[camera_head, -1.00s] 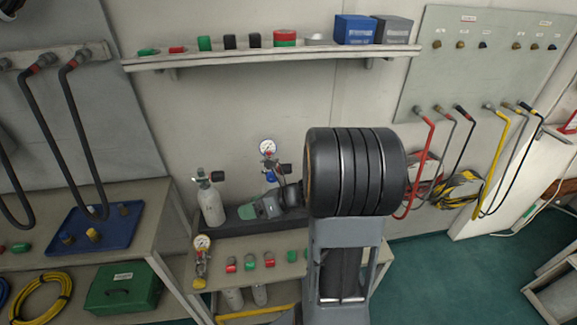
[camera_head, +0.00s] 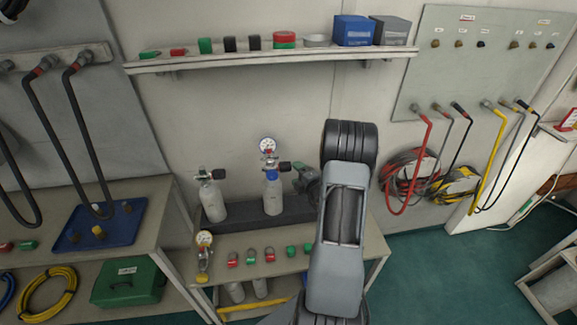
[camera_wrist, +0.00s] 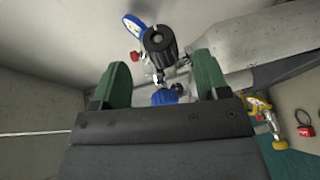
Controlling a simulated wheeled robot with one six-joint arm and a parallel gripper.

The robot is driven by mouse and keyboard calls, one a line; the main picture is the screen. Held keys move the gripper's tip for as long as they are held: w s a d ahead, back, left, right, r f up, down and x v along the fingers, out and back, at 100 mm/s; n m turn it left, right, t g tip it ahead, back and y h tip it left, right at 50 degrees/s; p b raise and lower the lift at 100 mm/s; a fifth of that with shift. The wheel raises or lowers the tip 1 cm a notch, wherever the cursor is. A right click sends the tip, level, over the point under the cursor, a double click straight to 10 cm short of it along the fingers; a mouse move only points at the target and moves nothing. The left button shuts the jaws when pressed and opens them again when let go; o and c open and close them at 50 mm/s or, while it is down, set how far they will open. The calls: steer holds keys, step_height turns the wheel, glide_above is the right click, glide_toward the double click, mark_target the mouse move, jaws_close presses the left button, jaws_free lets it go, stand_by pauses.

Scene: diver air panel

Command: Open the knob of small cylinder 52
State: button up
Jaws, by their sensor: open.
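Two small grey cylinders stand on the bench: a left one (camera_head: 212,200) and a right one (camera_head: 272,195) with a blue regulator and a gauge. I cannot read a number on either. The right one's black knob (camera_head: 285,167) points right, and the left one's knob (camera_head: 219,173) is also black. My gripper (camera_head: 300,177) is just right of the right cylinder, partly hidden by my arm. In the wrist view its green fingers (camera_wrist: 160,65) are open and empty. A black knob (camera_wrist: 160,40) faces them, between and just beyond the fingertips, with the blue gauge (camera_wrist: 133,25) behind it.
A gauge assembly (camera_head: 204,250) and several red and green small items (camera_head: 251,257) lie on the bench front. A shelf (camera_head: 280,58) with boxes runs above. Hoses (camera_head: 415,170) hang at right.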

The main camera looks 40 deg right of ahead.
mark_target(289, 167)
steer(key=shift+w+d+f+p, duration=0.1)
steer(key=shift+w+f+p, duration=0.05)
steer(key=shift+w, duration=0.85)
steer(key=shift+w+f+p, duration=0.1)
steer(key=shift+w+p, duration=0.05)
steer(key=shift+w, duration=0.9)
steer(key=shift+w+d+f+p, duration=0.1)
steer(key=shift+w+f+p, duration=0.05)
steer(key=shift+w, duration=0.85)
steer(key=c, duration=0.9)
steer(key=shift+f+b, duration=0.15)
steer(key=shift+b, duration=0.25)
